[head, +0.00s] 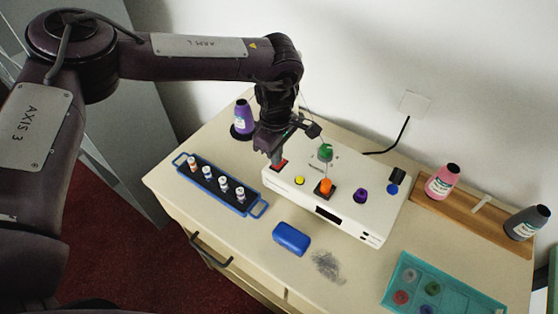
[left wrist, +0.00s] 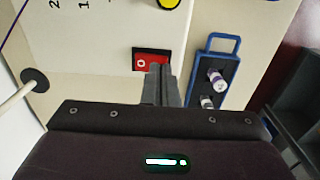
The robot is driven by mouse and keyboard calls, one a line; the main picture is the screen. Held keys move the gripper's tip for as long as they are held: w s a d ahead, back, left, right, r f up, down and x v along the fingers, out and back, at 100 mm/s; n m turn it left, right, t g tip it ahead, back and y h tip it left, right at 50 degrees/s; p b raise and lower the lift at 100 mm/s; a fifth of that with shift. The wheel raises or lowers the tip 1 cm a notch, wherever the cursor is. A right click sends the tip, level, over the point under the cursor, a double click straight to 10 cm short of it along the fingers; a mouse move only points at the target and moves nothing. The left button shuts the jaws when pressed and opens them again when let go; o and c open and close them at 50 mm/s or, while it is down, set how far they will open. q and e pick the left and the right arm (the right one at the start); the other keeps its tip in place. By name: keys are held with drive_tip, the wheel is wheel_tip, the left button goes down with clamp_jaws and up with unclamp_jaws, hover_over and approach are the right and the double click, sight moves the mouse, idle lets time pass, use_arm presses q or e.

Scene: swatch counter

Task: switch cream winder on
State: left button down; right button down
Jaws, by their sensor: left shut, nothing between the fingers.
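The cream winder (head: 335,222) is a long box on the counter, with a red rocker switch (head: 279,165) at its left end. In the left wrist view the red switch (left wrist: 143,57) sits in a dark frame and shows a white ring mark. My left gripper (head: 277,160) is shut and empty, pointing down at this switch. In the left wrist view its fingertips (left wrist: 159,70) overlap the switch's edge and hide part of it. I cannot tell whether they touch it, or which way the rocker is tilted. My right gripper is not in view.
The winder also bears a yellow button (head: 299,181), an orange knob (head: 325,187), a green knob (head: 325,152) and a purple knob (head: 361,195). A blue rack (head: 262,208) of small spools stands left. A blue block (head: 291,239) and teal tray (head: 394,296) lie in front.

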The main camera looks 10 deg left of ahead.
use_arm(q)
drive_tip(key=shift+f+b, duration=0.35)
drive_tip(key=shift+f, duration=0.2)
drive_tip(key=shift+r, duration=0.1)
drive_tip(key=shift+r+p, duration=2.65)
drive_tip(key=shift+r, duration=0.85)
drive_tip(key=shift+f, duration=0.1)
